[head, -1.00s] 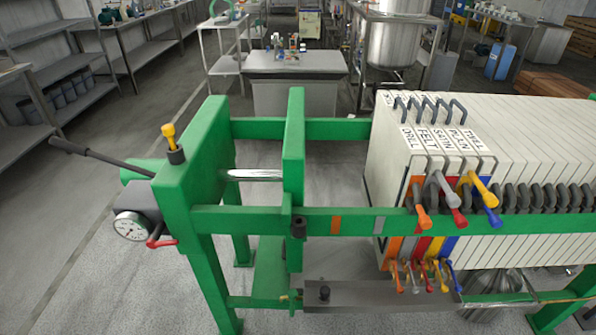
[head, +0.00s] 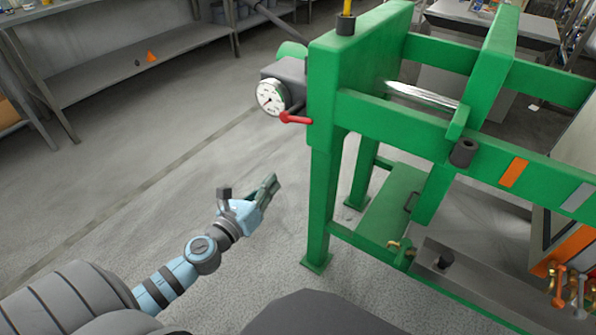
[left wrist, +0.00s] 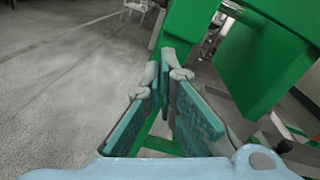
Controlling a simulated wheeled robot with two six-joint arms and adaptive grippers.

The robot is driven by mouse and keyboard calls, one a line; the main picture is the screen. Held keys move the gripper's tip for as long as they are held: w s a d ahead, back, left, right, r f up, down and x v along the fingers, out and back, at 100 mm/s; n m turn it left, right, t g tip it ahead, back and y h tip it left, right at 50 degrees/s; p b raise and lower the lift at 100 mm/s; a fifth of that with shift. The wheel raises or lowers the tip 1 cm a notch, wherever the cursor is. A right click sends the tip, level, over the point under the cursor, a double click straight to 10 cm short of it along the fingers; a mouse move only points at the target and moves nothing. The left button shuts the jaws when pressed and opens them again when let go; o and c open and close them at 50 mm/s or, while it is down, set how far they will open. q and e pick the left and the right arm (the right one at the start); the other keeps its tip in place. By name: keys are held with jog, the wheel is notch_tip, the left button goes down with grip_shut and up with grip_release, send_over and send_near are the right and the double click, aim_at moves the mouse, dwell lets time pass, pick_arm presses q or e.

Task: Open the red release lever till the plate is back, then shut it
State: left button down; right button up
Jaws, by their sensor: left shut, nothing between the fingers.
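My right gripper is not in view.
A round gauge (head: 270,96) sits beside the lever. A green frame leg (head: 325,205) stands right of my left gripper. A grey shelf (head: 140,60) stands at the back left. The floor (head: 130,180) between is clear.

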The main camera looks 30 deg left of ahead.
aim_at(299, 120)
pick_arm(q)
jog(key=w+d+r+m+t+h+p, duration=0.1)
jog(key=w+r+m+p, duration=0.1)
jog(key=w+r+p, duration=0.5)
jog(key=w, duration=0.3)
jog(key=shift+w+r, duration=0.2)
jog(key=shift+w, duration=0.15)
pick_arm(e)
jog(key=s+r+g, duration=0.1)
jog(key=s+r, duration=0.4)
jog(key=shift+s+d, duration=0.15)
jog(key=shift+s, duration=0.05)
pick_arm(q)
jog(key=shift+d, duration=0.1)
jog(key=shift+p, duration=0.3)
